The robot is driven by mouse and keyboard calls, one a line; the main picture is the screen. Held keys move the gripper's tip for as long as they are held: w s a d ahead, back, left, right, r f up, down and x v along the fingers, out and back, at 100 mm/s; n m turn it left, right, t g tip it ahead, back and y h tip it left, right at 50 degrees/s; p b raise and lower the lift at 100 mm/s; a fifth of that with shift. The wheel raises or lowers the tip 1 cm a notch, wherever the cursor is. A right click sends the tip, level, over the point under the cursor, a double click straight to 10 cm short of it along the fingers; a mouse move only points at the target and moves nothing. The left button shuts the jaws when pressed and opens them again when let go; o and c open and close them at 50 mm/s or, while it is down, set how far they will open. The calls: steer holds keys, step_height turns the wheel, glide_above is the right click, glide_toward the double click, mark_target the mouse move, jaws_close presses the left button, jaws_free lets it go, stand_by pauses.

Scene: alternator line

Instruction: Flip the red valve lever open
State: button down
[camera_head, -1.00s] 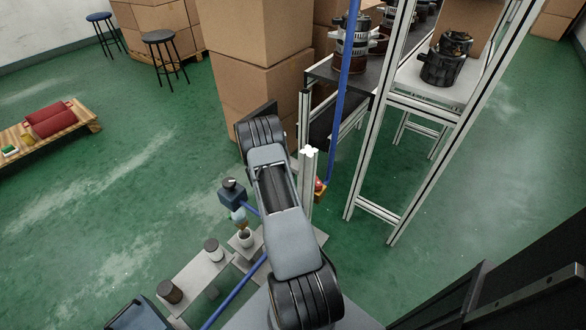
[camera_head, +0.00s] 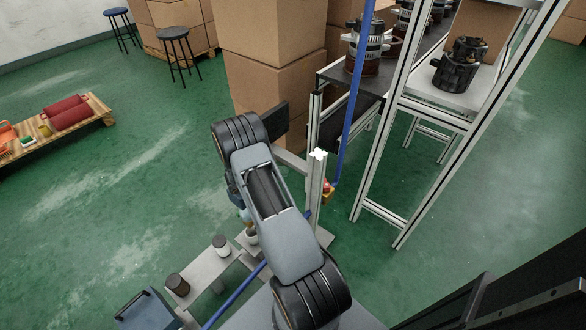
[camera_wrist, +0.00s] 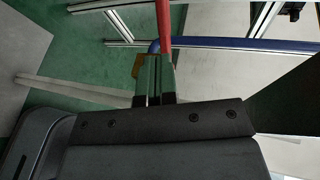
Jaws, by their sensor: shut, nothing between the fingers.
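The red valve lever (camera_wrist: 163,25) runs down from the top edge of the wrist view to just beyond my fingertips. My gripper (camera_wrist: 154,62) is shut and empty, with the lever's lower end directly ahead of it. I cannot tell whether they touch. A yellow-brown valve part (camera_wrist: 137,66) shows beside the fingertips, and a blue pipe (camera_wrist: 245,45) runs off to the right. My gripper is hidden there behind my arm.
The metal post and a vertical blue pipe (camera_head: 353,95) stand close to my arm. A tall aluminium frame (camera_head: 385,150) is to the right, stacked cardboard boxes (camera_head: 270,60) behind. A bench with jars (camera_head: 178,284) is at lower left. Green floor at left is mostly open.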

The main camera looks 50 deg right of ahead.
steer(key=shift+v, duration=1.3)
